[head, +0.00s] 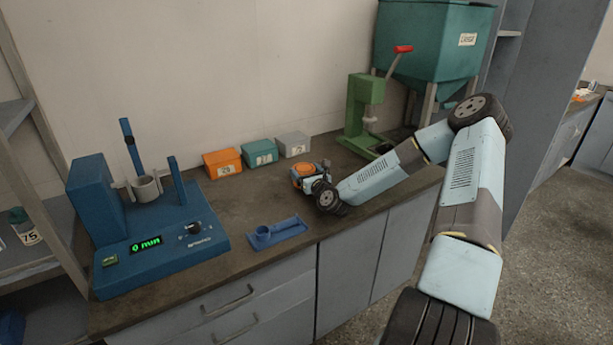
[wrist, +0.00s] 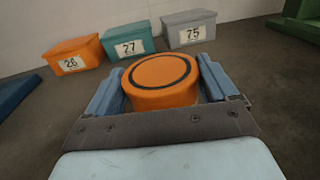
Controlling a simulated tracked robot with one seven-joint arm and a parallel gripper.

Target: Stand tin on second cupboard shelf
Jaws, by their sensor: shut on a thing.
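The orange round tin (head: 303,169) is at the far end of my arm, over the worktop. My gripper (head: 312,171) is shut on it. In the wrist view the orange tin (wrist: 163,77), with a dark ring on its top, sits upright between the two blue fingers of my gripper (wrist: 163,88). Its underside is hidden, so I cannot tell whether it touches the worktop. An open shelf unit (head: 42,267) stands at the left edge, with a dark, green-topped tin (head: 23,226) labelled 75 on one shelf. Its upper part is cut off.
Orange (head: 222,163), teal (head: 259,153) and grey (head: 293,146) boxes line the wall. A green press (head: 362,110) and teal hopper (head: 430,45) stand right.

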